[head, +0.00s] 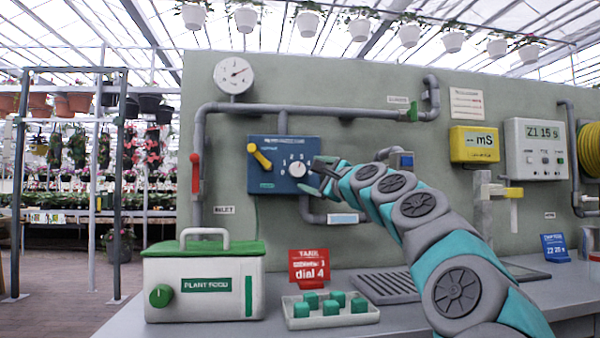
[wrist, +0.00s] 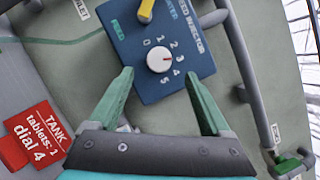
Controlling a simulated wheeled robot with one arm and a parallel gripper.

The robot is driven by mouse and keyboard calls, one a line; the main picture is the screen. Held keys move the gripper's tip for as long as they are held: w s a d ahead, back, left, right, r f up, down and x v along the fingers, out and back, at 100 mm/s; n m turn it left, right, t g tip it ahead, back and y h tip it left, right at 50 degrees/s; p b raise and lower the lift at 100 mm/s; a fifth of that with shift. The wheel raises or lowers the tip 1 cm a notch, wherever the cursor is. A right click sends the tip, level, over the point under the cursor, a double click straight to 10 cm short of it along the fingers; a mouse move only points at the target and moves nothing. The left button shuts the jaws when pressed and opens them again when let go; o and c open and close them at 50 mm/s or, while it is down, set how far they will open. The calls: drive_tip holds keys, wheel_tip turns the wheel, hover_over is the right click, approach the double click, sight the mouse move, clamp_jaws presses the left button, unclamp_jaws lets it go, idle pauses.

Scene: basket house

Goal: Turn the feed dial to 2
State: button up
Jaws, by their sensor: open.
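The feed dial (wrist: 159,61) is a round white knob on the blue feed injector panel (wrist: 130,35); it also shows in the head view (head: 297,170). My gripper (wrist: 158,76) is open in front of the panel. Its two green fingers stand on either side of the dial, apart from it, with nothing between them but the view of the dial. In the head view my gripper (head: 316,178) is just right of the dial and partly hides the panel's edge.
A yellow lever (head: 260,157) sits on the same panel, left of the dial. Grey pipes run around the panel. A red tank sign (head: 309,268) reads dial 4. The plant food box (head: 205,283) and a tray of green blocks (head: 352,318) stand on the bench.

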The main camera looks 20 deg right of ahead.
sight(299, 169)
drive_tip(key=x, duration=0.3)
drive_tip(key=shift+w, duration=0.4)
drive_tip(key=shift+w+r, duration=0.2)
drive_tip(key=shift+w, duration=0.35)
drive_tip(key=shift+w+a, duration=0.15)
drive_tip(key=shift+w, duration=0.35)
drive_tip(key=shift+c, duration=0.4)
clamp_jaws()
drive_tip(key=shift+r+n+p, duration=0.1)
drive_tip(key=shift+n+p, duration=0.2)
drive_tip(key=shift+p, duration=0.2)
